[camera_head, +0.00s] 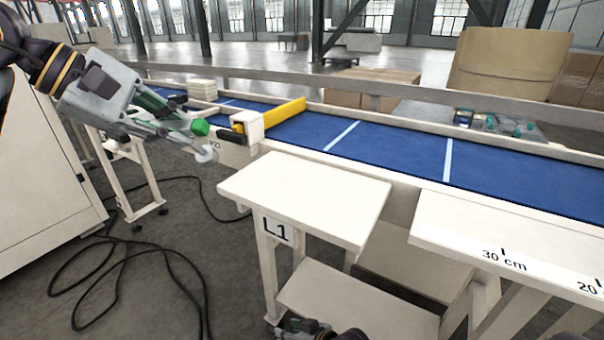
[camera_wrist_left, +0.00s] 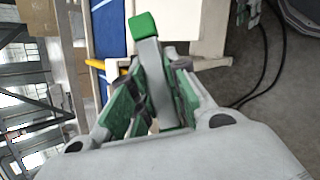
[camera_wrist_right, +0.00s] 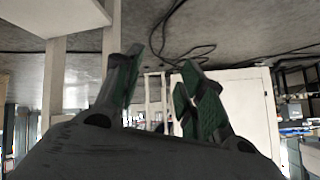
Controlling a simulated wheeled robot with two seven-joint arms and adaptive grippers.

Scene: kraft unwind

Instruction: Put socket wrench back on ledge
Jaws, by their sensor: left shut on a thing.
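The socket wrench (camera_wrist_left: 153,75) shows in the left wrist view as a grey bar with a green end, held between the fingers. My left gripper (camera_head: 186,135) is shut on it, raised in the air near the white block at the conveyor's near side. In the head view the green end (camera_head: 200,127) sticks out past the fingers; much of the wrench is hidden by them. A white ledge marked L1 (camera_head: 305,195) is bare, to the right of and below the left gripper. My right gripper (camera_wrist_right: 163,75) is open and empty, low beside the L1 stand; it shows partly at the head view's bottom edge.
A blue conveyor (camera_head: 390,150) runs behind the ledge, with a yellow bar (camera_head: 285,113) across it. A second white surface with centimetre marks (camera_head: 510,245) stands at the right. A white cabinet (camera_head: 40,180) is at the left. Black cables (camera_head: 120,262) lie on the floor.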

